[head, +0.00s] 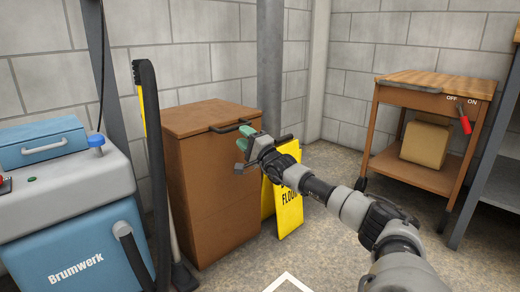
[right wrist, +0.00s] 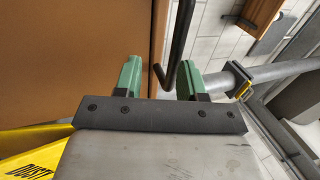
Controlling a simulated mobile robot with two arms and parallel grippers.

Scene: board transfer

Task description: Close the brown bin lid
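The brown bin (head: 213,190) stands left of centre in the head view. Its brown lid (head: 208,116) lies flat across the top, with a dark handle (head: 229,126) at the front edge. My right gripper (head: 245,143) is at the bin's upper right front corner, just below and right of the handle. In the right wrist view its green fingers (right wrist: 158,75) are apart. A black bent rod (right wrist: 176,55) shows between them, and I cannot tell whether it touches either finger. The bin's brown side (right wrist: 60,60) fills the left. My left gripper is out of view.
A yellow floor sign (head: 287,210) stands right of the bin, behind my right arm. A blue Brumwerk machine (head: 75,250) and a black upright tool (head: 155,160) stand left. A wooden cart (head: 425,85) with a box is at right. Floor between is clear.

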